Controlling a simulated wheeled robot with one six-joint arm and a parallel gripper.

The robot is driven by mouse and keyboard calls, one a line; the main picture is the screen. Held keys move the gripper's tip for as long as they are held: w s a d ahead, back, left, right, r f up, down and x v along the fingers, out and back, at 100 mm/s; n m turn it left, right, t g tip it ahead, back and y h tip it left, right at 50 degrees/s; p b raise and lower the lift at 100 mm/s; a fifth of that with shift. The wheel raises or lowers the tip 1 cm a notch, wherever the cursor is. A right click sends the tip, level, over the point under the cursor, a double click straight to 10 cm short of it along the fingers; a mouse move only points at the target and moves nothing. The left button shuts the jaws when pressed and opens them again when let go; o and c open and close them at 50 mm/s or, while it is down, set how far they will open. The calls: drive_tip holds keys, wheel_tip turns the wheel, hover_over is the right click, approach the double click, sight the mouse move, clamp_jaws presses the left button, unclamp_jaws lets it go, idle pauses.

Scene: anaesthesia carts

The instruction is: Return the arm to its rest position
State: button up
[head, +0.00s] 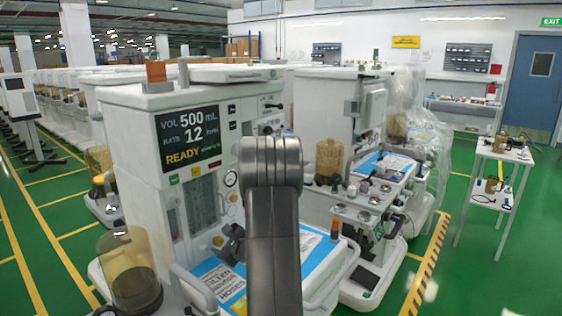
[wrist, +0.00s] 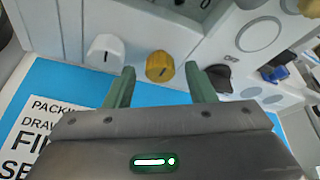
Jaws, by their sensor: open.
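My gripper (wrist: 160,70) shows in the wrist view with its two green fingers spread apart and nothing held between them. A yellow knob (wrist: 159,67) on the white machine panel lies just beyond the fingertips, in line with the gap. I cannot tell how far the tips are from it. A white knob (wrist: 105,52) is to the left and a black knob (wrist: 219,77) to the right. In the head view, my dark grey arm rises in the middle in front of an anaesthesia cart (head: 130,120).
The cart's worktop carries a blue-and-white printed sheet (wrist: 43,135). An amber canister (head: 128,268) stands at its left. A second cart (head: 325,105) is close on the right. A small white table (head: 490,196) stands farther right, with open green floor (head: 480,270) in front.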

drive_tip(key=shift+s+a+f+n+t+b, duration=0.1)
drive_tip(key=shift+f+n+t+b, duration=0.15)
drive_tip(key=shift+n+b, duration=0.55)
drive_tip(key=shift+s+d+r+t, duration=0.2)
drive_tip(key=shift+d+r+t, duration=0.05)
drive_tip(key=v, duration=0.6)
drive_tip(key=b+v, duration=0.1)
drive_tip(key=v, duration=0.6)
drive_tip(key=shift+a+r+b, duration=0.1)
drive_tip(key=shift+r+b, duration=0.15)
drive_tip(key=shift+b, duration=0.05)
drive_tip(key=shift+s+r, duration=0.1)
